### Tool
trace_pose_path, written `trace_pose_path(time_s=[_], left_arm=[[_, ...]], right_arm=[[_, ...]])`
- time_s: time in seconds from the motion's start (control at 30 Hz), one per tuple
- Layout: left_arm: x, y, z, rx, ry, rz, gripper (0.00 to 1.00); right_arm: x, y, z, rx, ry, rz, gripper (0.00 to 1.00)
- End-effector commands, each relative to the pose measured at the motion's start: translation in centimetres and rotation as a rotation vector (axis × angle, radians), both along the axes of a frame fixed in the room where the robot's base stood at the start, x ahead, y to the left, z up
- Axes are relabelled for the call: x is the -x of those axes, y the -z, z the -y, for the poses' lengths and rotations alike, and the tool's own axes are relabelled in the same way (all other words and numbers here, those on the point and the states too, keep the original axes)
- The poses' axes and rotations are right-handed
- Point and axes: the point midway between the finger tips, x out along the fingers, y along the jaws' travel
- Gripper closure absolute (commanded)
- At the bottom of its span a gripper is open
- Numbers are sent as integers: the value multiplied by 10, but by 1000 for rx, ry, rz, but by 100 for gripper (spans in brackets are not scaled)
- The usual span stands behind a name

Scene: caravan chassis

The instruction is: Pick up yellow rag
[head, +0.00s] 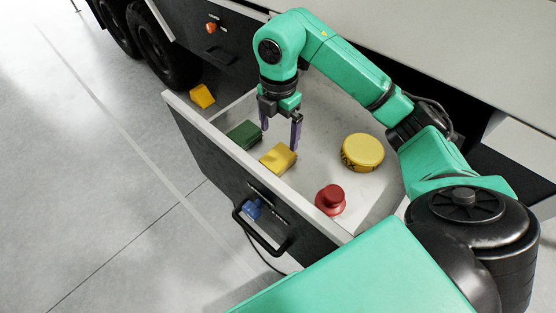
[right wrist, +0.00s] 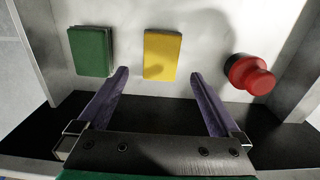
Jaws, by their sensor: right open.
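A yellow rag (head: 278,158), a small folded block, lies in the open drawer near its front panel. It also shows in the right wrist view (right wrist: 162,52), at the upper middle. My right gripper (head: 280,138) reaches down into the drawer and is open and empty. Its purple fingers stand apart close to the yellow rag; in the right wrist view the rag lies ahead, in line with the gap between the fingertips (right wrist: 160,74). I cannot tell the exact height of the fingers above it. My left gripper is out of view.
A green rag (head: 244,134) lies left of the yellow rag. A red knob-shaped item (head: 331,200) and a round yellow container (head: 362,152) stand to the right. Another yellow block (head: 202,95) sits at the far left. The drawer front (head: 225,165) walls the near side.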

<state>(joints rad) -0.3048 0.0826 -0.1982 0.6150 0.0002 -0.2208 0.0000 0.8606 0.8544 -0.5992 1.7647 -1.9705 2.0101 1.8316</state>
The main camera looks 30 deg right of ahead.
Motion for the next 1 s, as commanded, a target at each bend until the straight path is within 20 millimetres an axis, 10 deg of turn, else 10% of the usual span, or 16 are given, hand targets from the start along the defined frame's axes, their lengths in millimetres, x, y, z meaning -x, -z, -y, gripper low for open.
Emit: trace_pose_path(time_s=[0.5,0.77,0.93,1.0], left_arm=[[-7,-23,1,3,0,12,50],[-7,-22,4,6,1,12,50],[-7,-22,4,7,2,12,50],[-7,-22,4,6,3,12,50]], right_arm=[[5,89,-4,0,0,-2,0],[4,99,-4,1,-1,1,0],[4,99,-4,1,-1,1,65],[4,99,-4,1,-1,1,75]])
